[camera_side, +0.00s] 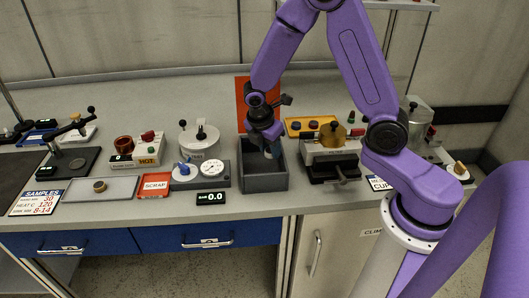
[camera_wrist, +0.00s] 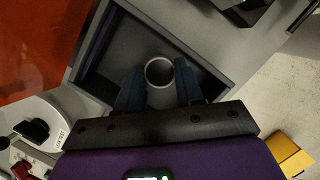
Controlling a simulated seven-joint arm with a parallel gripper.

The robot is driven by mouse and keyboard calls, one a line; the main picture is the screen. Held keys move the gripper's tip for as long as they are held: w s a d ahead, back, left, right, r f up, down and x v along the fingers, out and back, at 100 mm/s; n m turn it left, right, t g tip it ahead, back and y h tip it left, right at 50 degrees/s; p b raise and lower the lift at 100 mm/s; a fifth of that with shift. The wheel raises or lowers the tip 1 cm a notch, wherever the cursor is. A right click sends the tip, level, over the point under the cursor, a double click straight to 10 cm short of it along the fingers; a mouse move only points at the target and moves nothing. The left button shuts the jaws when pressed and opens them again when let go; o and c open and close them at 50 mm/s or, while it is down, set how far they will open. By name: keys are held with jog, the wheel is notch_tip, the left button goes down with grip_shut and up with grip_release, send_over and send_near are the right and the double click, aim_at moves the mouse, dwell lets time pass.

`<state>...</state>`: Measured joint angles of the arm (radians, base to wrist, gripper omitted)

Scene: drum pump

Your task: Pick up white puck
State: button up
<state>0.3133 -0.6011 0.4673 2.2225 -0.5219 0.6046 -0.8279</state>
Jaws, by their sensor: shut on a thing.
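My gripper (camera_wrist: 158,88) is inside the grey open-topped bin (camera_side: 264,184), which also shows in the wrist view (camera_wrist: 215,40). Its two dark blue fingers are shut on the white puck (camera_wrist: 159,61), one on each side. The puck shows as a round thing with a pale rim and a darker grey middle. In the side view, my gripper (camera_side: 270,150) points down into the bin, and the front wall and fingers hide most of the puck. I cannot tell whether the puck touches the bin floor.
An orange-red panel (camera_side: 246,92) stands behind the bin. A machine with a brass knob (camera_side: 331,150) stands on the right. A grey tray (camera_side: 100,190) and red scrap tray (camera_side: 154,185) lie farther left.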

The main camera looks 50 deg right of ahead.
jog(key=s+r, duration=1.2)
jog(key=r, duration=0.1)
jog(key=d+f, duration=0.1)
jog(key=d, duration=0.7)
jog(key=d+f, duration=0.2)
jog(key=d, duration=0.5)
jog(key=s+d+f, duration=0.1)
jog(key=d, duration=0.7)
jog(key=shift+d+f, duration=0.3)
jog(key=shift+f, duration=0.55)
jog(key=w+d+f, duration=0.4)
jog(key=w, duration=0.1)
jog(key=w+d+f, duration=0.5)
jog(key=shift+f, duration=0.2)
jog(key=shift+w+d+f, duration=0.1)
jog(key=shift+w+f, duration=0.1)
jog(key=shift+f, duration=1.65)
